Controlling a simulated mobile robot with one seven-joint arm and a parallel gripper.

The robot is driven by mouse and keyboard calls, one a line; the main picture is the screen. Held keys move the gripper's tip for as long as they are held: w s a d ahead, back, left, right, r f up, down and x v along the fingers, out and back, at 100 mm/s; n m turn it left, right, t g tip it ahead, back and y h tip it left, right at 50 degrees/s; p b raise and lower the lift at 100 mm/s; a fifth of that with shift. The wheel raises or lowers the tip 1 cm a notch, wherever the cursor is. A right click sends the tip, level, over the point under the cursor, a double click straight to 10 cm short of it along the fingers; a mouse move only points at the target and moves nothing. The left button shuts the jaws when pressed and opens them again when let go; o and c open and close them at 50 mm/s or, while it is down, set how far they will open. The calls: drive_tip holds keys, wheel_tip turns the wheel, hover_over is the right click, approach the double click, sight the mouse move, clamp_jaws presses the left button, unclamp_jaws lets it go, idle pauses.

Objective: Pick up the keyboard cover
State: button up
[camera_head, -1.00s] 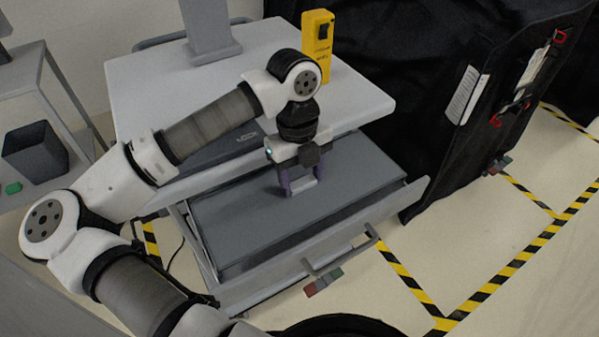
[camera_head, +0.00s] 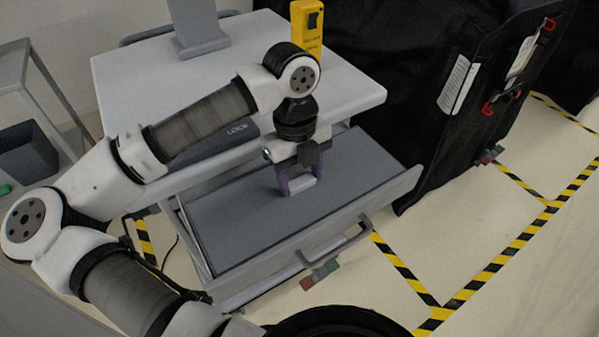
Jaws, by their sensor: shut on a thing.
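The keyboard cover (camera_head: 235,218) looks like a flat grey panel lying in the pulled-out drawer (camera_head: 240,284) of a grey cart. A small pale handle (camera_head: 302,186) stands on its upper face. My gripper (camera_head: 299,188) points down over the middle of the panel, with its purple fingers at the two ends of this handle. It is shut on the handle. My wrist and forearm hide part of the panel's back edge. I cannot tell whether the panel rests in the drawer or is slightly raised.
The cart top (camera_head: 330,85) overhangs the drawer's back and carries a grey post (camera_head: 195,25) and a yellow box (camera_head: 307,28). The drawer has a front handle (camera_head: 335,242). A black covered cart (camera_head: 440,130) stands close on the right. A shelf (camera_head: 25,75) is at left.

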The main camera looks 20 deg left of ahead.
drive_tip(key=shift+r, duration=0.15)
drive_tip(key=shift+r+p, duration=1.85)
drive_tip(key=shift+r, duration=2.3)
drive_tip(key=shift+r, duration=0.2)
